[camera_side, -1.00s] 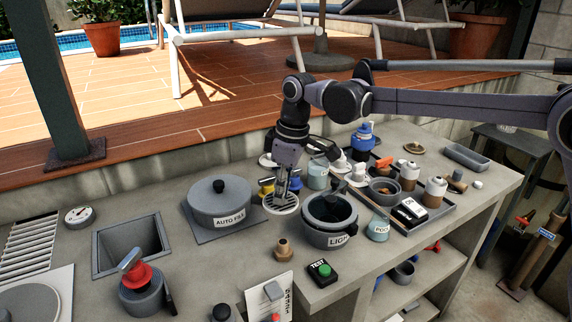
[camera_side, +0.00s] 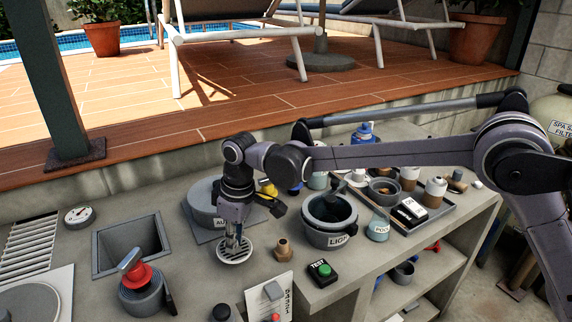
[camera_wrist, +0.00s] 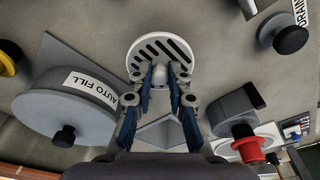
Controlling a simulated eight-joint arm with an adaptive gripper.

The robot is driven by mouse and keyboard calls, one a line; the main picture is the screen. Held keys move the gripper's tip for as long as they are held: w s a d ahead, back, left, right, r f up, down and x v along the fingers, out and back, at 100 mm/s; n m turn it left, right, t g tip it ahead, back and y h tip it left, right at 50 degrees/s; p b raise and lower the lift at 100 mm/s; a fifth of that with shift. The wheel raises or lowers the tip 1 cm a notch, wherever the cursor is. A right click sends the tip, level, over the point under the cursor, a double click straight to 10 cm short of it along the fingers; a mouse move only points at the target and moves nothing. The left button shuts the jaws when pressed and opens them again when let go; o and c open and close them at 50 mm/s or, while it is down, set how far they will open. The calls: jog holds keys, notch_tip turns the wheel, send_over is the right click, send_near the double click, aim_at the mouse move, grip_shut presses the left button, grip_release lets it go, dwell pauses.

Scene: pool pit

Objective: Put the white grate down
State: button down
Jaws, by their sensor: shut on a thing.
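The white grate (camera_side: 233,256) is a round slotted disc. In the side view it is in front of the AUTO FILL pot, at the lower end of my gripper (camera_side: 235,240). In the wrist view the grate (camera_wrist: 148,45) lies flat to the camera just beyond my fingertips (camera_wrist: 160,74). My gripper is shut on the near edge of the grate. The fingers hide part of that edge. I cannot tell whether the grate touches the counter or hangs slightly above it.
The AUTO FILL pot (camera_side: 200,206) stands close behind, partly hidden by my arm. A brown fitting (camera_side: 282,250) and the LIGHT pot (camera_side: 328,241) are to the right. A square opening (camera_side: 130,247) and red-topped valve (camera_side: 140,278) are to the left. Some bare counter lies around the grate.

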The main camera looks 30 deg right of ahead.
aim_at(244, 250)
jog(key=shift+f, duration=1.35)
jog(key=shift+f, duration=0.1)
jog(key=c, duration=1.3)
grip_release()
notch_tip(244, 250, up, 12)
jog(key=s+d, duration=0.1)
jog(key=s+d+r+m+t, duration=0.1)
jog(key=s+d+r, duration=0.1)
jog(key=d, duration=0.3)
jog(key=s+d+r+m+t, duration=0.1)
jog(key=s+d+r, duration=0.1)
jog(key=d, duration=0.4)
jog(key=s+d+f+m+t, duration=0.1)
jog(key=s+d+f+m, duration=0.1)
jog(key=s+d, duration=0.3)
jog(key=s+d+f+m+t, duration=0.1)
jog(key=s+d+f+m, duration=0.1)
jog(key=s+d, duration=0.4)
jog(key=s+d+f+m+t+h, duration=0.1)
jog(key=s+d+f+m+t, duration=0.1)
jog(key=s+d, duration=0.4)
jog(key=shift+s+d+f+m, duration=0.15)
jog(key=shift+d+f+m, duration=0.15)
jog(key=shift+d, duration=0.2)
jog(key=shift+s+d+f+m, duration=0.1)
jog(key=shift+d+f+m, duration=0.15)
jog(key=shift+d, duration=0.2)
